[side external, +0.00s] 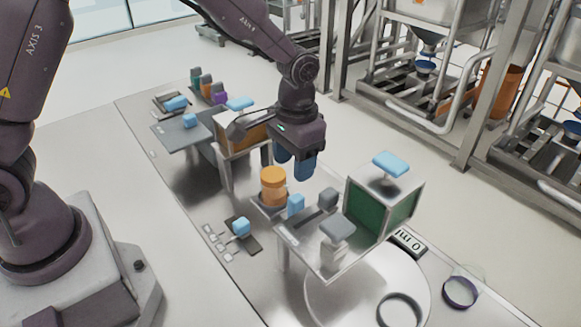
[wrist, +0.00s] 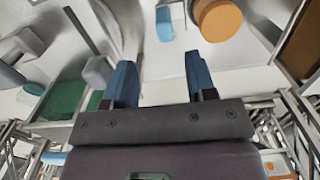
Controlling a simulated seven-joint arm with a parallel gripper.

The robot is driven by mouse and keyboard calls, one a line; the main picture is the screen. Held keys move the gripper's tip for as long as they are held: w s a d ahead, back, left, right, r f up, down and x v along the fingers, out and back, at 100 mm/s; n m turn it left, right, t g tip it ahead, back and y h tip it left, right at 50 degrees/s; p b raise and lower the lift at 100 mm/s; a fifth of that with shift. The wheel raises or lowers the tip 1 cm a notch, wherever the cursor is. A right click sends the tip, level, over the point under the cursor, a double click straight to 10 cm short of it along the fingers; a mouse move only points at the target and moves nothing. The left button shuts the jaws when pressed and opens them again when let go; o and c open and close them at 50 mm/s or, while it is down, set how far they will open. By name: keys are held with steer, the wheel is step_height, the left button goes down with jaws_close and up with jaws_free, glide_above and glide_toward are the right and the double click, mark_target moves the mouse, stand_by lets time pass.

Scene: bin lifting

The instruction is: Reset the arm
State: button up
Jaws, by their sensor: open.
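My gripper (side external: 294,165) has blue fingers and hangs above the metal work table, just behind and to the right of an orange lidded container (side external: 273,187). In the wrist view my gripper's fingers (wrist: 157,80) stand apart with nothing between them. The orange container also shows at the upper right of the wrist view (wrist: 218,20), outside the fingers. It stands upright on a small dark base.
A green-sided box (side external: 392,212) with a blue handle stands right of my gripper. A raised plate (side external: 305,245) holds blue and grey blocks. An orange-sided box (side external: 248,138) and a grey platform (side external: 178,137) stand further back. Rings (side external: 400,310) lie at the front right.

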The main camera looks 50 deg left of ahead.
steer(key=s+a+r+t, duration=0.3)
steer(key=s+r, duration=0.6)
steer(key=s, duration=0.1)
steer(key=s+a+r+t, duration=0.3)
steer(key=s+a+r, duration=0.1)
steer(key=s+r, duration=0.5)
steer(key=shift+s+r, duration=0.4)
steer(key=shift+s, duration=0.05)
